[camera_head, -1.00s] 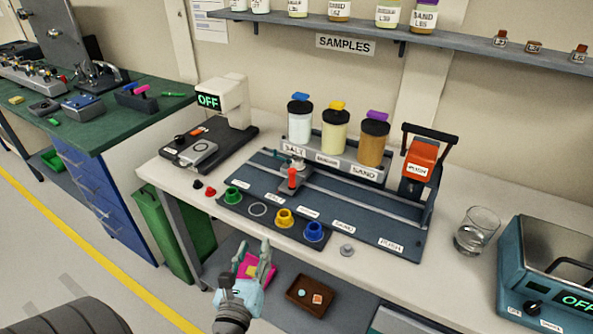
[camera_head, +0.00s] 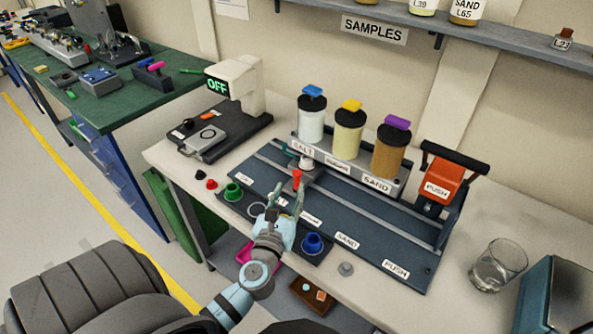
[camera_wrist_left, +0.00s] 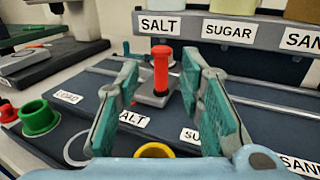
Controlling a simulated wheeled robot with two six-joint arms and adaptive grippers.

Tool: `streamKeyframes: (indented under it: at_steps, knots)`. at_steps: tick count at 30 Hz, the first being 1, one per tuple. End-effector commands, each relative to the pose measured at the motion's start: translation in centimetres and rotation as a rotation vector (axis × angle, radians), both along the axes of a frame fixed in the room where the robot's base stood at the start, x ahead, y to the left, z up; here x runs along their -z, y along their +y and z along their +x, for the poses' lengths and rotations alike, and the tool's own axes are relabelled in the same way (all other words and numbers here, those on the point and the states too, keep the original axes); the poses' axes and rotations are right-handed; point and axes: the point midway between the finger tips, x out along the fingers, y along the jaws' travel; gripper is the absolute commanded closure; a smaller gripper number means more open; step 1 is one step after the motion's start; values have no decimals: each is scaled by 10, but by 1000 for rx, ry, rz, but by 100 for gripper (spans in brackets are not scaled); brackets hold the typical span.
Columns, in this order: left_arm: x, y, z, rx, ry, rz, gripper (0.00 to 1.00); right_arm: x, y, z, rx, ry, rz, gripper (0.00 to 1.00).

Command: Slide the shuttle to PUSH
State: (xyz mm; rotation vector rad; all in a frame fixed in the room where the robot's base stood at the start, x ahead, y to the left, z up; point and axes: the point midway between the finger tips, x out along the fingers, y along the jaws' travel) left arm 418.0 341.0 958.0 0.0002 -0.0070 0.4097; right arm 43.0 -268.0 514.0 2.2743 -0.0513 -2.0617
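The shuttle is a small grey carriage with an upright red handle (camera_head: 297,178). It stands on the rail of the dark dosing station (camera_head: 330,228) near the SALT label, below the salt jar (camera_head: 311,118). The handle also shows in the left wrist view (camera_wrist_left: 161,70). My left gripper (camera_head: 285,203) is open in front of the handle. In the left wrist view its teal-padded fingers (camera_wrist_left: 163,85) appear on either side of the handle, with nothing held. The PUSH label (camera_head: 396,269) lies at the right end of the track, near the orange PUSH press (camera_head: 444,190). My right gripper is out of view.
Sugar (camera_head: 349,130) and sand (camera_head: 389,150) jars stand behind the rail. Green (camera_head: 232,191) and blue (camera_head: 312,243) cups sit along the front edge. A glass beaker (camera_head: 497,265) stands at the right. The track right of the shuttle looks clear.

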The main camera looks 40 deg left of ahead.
Motion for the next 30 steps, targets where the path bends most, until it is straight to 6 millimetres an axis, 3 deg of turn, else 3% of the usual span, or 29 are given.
streamKeyframes:
  at_steps: [3, 9, 20, 27, 30]
  knots:
    - [-1, 13, 29, -1, -2, 0, 65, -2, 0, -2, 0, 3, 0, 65]
    - [0, 26, 57, -2, 1, -1, 65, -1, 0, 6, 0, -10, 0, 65]
    - [0, 30, 64, -3, 1, -2, 65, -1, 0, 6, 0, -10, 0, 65]
    - [0, 30, 64, -3, 1, -1, 100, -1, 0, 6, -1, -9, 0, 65]
    - [0, 30, 64, -3, 1, -1, 100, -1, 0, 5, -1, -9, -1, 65]
